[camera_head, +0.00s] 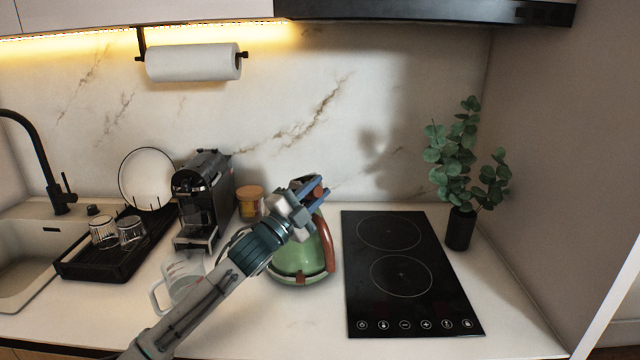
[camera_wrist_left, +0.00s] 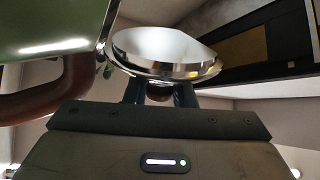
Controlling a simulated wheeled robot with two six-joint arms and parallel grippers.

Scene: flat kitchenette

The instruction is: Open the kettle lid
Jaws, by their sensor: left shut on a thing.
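The green kettle (camera_head: 297,258) with a brown handle (camera_head: 327,243) stands on the counter left of the cooktop. My left gripper (camera_head: 312,188) is above the kettle and hides much of its top. It is shut on a small brown knob (camera_head: 319,193). In the left wrist view, the kettle's green side (camera_wrist_left: 45,25) and brown handle (camera_wrist_left: 50,98) are at the left. The round lid (camera_wrist_left: 165,50) with a shiny metal rim is in front of the fingers, its knob (camera_wrist_left: 158,93) between them. The lid is tilted open beside the kettle's body; whether they touch is unclear. My right gripper is not visible.
A black cooktop (camera_head: 405,272) lies right of the kettle, with a potted plant (camera_head: 461,228) beyond it. A coffee machine (camera_head: 205,195), a jar (camera_head: 250,202) and a glass measuring jug (camera_head: 183,283) stand to the left. The counter in front of the kettle is clear.

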